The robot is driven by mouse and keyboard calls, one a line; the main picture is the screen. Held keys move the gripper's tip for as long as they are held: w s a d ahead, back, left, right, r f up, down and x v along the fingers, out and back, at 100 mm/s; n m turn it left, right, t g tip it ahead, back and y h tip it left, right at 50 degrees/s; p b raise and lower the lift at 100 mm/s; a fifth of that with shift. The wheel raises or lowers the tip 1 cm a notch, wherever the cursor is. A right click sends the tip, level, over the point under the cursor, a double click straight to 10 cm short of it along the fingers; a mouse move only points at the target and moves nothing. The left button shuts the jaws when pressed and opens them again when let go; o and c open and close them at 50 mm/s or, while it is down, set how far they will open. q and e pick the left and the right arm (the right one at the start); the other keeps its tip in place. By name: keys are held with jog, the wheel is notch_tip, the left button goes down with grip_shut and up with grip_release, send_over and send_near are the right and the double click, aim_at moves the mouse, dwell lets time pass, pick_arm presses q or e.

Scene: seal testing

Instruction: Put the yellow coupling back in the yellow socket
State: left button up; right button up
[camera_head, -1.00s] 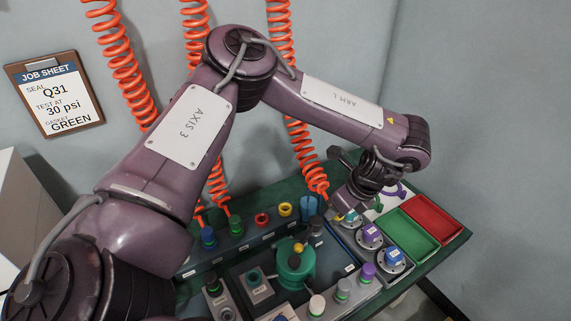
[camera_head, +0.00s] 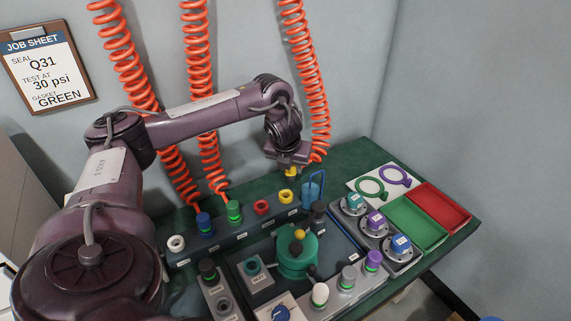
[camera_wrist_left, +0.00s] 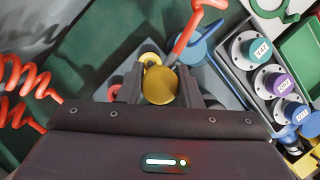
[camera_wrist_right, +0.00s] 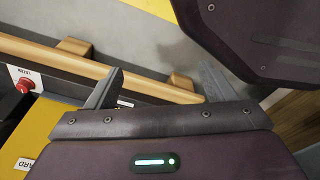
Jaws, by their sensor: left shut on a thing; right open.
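My left gripper (camera_head: 288,166) is shut on the yellow coupling (camera_head: 291,171), at the lower end of the right orange coiled hose (camera_head: 317,105). It hangs above and slightly behind the yellow socket (camera_head: 287,197) on the grey socket rail. In the left wrist view the round yellow coupling (camera_wrist_left: 160,86) sits between the fingers, its hose running up right. The yellow socket (camera_wrist_left: 150,59) shows just beyond it, partly hidden; the two look apart. My right gripper (camera_wrist_right: 158,85) shows only in the right wrist view, open and empty.
On the rail, a red socket (camera_head: 261,208) is left of the yellow one, then green (camera_head: 234,212) and blue (camera_head: 205,225) couplings. A green test fixture (camera_head: 296,256) is in front. Green (camera_head: 417,222) and red (camera_head: 440,207) trays are right.

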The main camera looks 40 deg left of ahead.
pick_arm(q)
jog(key=shift+m, duration=0.5)
jog(key=shift+a+f+b, duration=0.3)
jog(key=shift+f+b, duration=0.45)
jog(key=shift+a+f+b, duration=0.3)
jog(key=shift+f+b, duration=0.45)
jog(key=shift+f, duration=0.05)
jog(key=shift+a+f+b, duration=0.3)
jog(key=shift+f+b, duration=0.85)
jog(key=shift+f, duration=0.15)
pick_arm(e)
jog(key=w+a+r, duration=0.3)
jog(key=w+r, duration=0.4)
jog(key=r, duration=0.3)
jog(key=shift+w+a+r, duration=0.15)
jog(key=shift+a, duration=0.1)
pick_arm(q)
jog(key=shift+w+p, duration=0.15)
jog(key=shift+p, duration=0.3)
pick_arm(e)
jog(key=shift+r, duration=0.6)
pick_arm(q)
jog(key=shift+f+b, duration=0.85)
jog(key=shift+f, duration=0.55)
pick_arm(e)
jog(key=shift+f, duration=0.85)
